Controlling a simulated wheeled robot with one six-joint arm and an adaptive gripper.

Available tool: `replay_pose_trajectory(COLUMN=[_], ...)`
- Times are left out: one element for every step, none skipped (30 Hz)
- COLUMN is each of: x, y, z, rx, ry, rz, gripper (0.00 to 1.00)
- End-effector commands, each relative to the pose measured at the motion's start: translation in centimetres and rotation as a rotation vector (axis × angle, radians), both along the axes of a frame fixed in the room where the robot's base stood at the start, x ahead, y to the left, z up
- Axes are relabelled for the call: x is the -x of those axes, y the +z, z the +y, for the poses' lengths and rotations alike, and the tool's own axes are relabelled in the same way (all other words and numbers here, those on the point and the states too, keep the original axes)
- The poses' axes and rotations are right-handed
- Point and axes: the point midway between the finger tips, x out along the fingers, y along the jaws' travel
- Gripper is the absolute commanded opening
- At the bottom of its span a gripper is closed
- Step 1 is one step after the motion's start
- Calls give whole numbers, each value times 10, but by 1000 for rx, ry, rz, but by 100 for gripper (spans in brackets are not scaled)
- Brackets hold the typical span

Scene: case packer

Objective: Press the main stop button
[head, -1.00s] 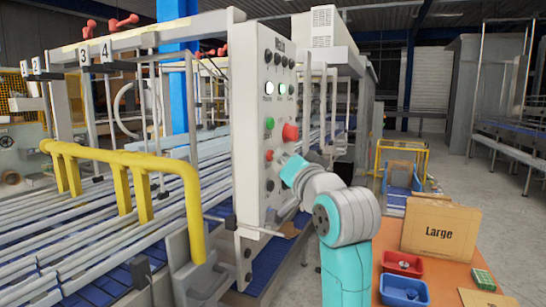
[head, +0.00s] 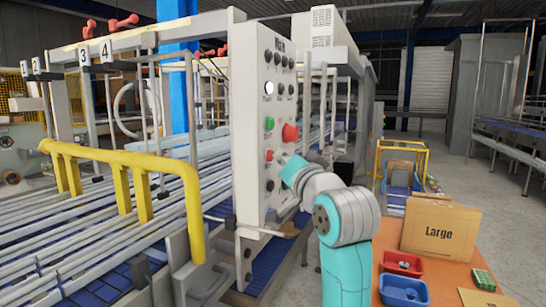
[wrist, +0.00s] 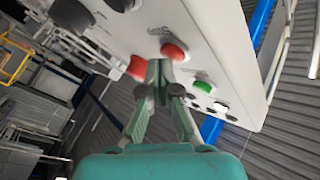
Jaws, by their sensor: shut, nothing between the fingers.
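The control panel (head: 258,205) is a tall pale plate with several buttons. A small red button (head: 269,155) sits below a green button (head: 269,123), and a larger red button (head: 290,132) stands to their right. My gripper (head: 281,158) is at the panel beside the small red button. In the wrist view my gripper (wrist: 158,68) is shut and empty, its tips close to the small red button (wrist: 174,51); the larger red button (wrist: 137,68) is just left of them. I cannot tell whether the tips touch a button. Which button is the main stop is not readable.
A black knob (head: 264,177) is low on the panel. One white lamp (head: 269,88) is lit. A yellow rail (head: 125,157) stands left. An orange table (head: 385,240) with red and blue bins is at right. Open floor lies at the far right.

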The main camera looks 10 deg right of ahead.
Motion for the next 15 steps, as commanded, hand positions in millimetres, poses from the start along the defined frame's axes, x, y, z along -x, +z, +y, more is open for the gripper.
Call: replay_pose_trajectory(x=[2, 3, 4, 5, 6, 7, 7, 8, 8, 8, 8, 8, 8, 8, 8], y=[0, 0, 0, 0, 0, 0, 0, 0, 0, 0, 0, 0, 0, 0, 0], z=[-3, -4, -6, -7, -8, -9, -10, -11, -11, -11, -11, -11, -11, -11, -11], rx=[0, 0, 0, 0, 0, 0, 0, 0, 0, 0, 0, 0, 0, 0, 0], ry=[-1, -1, -2, -1, -1, -1, -1, -1, 0, 1, 1, 1, 0, 0, 0], rz=[0, 0, -1, -2, -2, -2, -1, -1, -1, -1, -1, -1, 0, 0, 0], gripper=[0, 0, 0, 0, 0, 0, 0, 0, 0, 0, 0, 0, 0, 0, 0])
